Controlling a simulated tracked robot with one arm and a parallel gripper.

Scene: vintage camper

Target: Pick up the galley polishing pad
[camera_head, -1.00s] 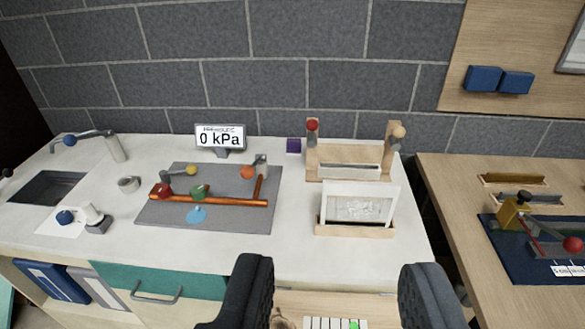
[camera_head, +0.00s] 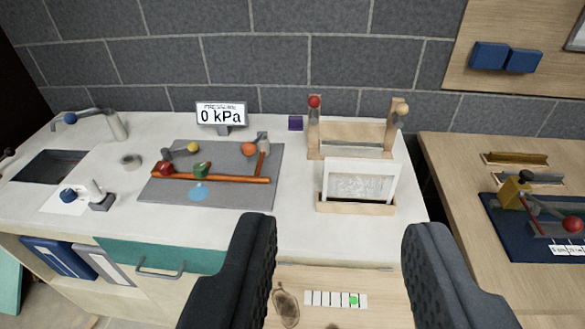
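I cannot tell for certain which thing is the galley polishing pad. A small blue round piece (camera_head: 67,195) lies on a white sheet (camera_head: 58,206) beside the sink, next to a white and grey upright piece (camera_head: 100,197). A purple block (camera_head: 295,123) stands at the back of the white counter (camera_head: 255,226), by the wall. My gripper (camera_head: 338,228) is open and empty. Its two black padded fingers are wide apart in front of the counter's near edge, and no object is between them.
A grey mat (camera_head: 232,198) carries copper pipes and coloured knobs. A wooden rack (camera_head: 356,205) holds a clear panel. A pressure display (camera_head: 221,116) stands behind. A wooden surface (camera_head: 315,280) with a marked strip lies below. A wooden table (camera_head: 450,180) stands right, beyond a gap.

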